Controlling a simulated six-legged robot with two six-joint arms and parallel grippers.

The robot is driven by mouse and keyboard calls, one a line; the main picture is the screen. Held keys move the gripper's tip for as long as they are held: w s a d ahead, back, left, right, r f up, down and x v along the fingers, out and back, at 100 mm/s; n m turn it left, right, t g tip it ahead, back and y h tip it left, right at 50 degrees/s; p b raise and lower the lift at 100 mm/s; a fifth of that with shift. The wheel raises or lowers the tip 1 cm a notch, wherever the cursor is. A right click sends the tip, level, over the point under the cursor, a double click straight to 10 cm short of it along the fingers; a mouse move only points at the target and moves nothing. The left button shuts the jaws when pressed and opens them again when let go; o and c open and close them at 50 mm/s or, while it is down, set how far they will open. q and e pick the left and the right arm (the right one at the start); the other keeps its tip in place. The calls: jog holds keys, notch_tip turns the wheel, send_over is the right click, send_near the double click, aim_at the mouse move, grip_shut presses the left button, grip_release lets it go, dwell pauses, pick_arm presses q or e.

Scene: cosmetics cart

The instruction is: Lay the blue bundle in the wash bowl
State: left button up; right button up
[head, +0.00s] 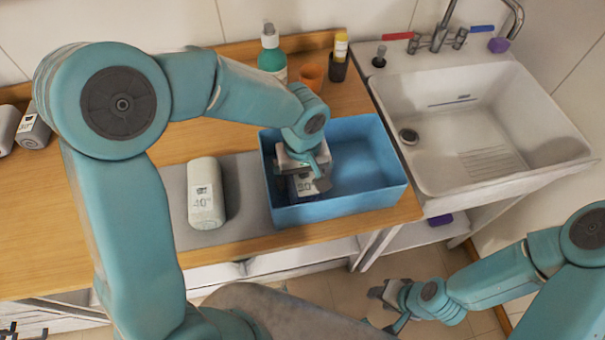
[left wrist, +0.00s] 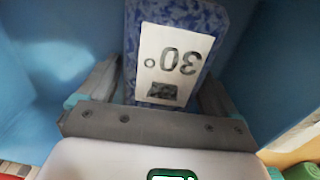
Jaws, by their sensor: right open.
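The blue bundle (left wrist: 185,20) has a white label reading 30°. It stands between the fingers of my left gripper (left wrist: 160,95), which appear to press on its two sides. In the head view my left gripper (head: 305,178) reaches down into a blue rectangular tub (head: 340,208), which looks like the wash bowl. The bundle (head: 304,185) is low inside the tub's left part, mostly hidden by the gripper; I cannot tell whether it touches the floor. My right gripper (head: 388,305) is open and empty, low in front of the counter.
A white bundle (head: 206,192) labelled 40° lies on a grey mat (head: 242,190) left of the tub. Behind the tub stand a green bottle (head: 272,55), an orange cup (head: 311,76) and a dark holder (head: 338,68). A white sink (head: 470,130) is at right. The tub's right half is empty.

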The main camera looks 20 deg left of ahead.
pick_arm(q)
jog(key=shift+w, duration=0.1)
jog(key=shift+r, duration=0.2)
jog(key=shift+s+r+p, duration=0.2)
jog(key=shift+r+p, duration=0.05)
jog(key=shift+p, duration=0.05)
notch_tip(320, 180, up, 12)
jog(key=shift+w+f, duration=0.1)
jog(key=shift+f, duration=0.1)
